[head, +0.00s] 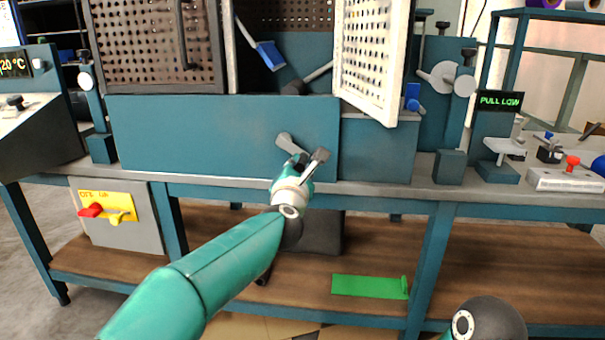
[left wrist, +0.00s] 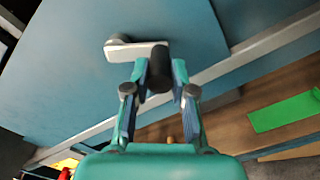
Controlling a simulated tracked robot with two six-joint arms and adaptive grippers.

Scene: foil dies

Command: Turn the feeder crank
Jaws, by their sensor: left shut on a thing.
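The feeder crank (head: 287,142) is a light grey arm on the front of the blue-teal panel (head: 220,135) under the cabinet. In the left wrist view the crank arm (left wrist: 135,50) runs from a round hub at upper left to a black handle (left wrist: 160,72). My left gripper (head: 305,162) is at the crank's handle end, and its fingers partly cover it in the head view. In the left wrist view the gripper (left wrist: 159,82) has its two fingers shut on the black handle, one on each side. My right gripper is not in view.
Perforated cabinet doors (head: 375,55) stand above the panel. A box with red and yellow levers (head: 105,212) is at left. A "PULL LOW" display (head: 499,101) and small devices sit at right. A green strip (head: 369,287) lies on the lower shelf.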

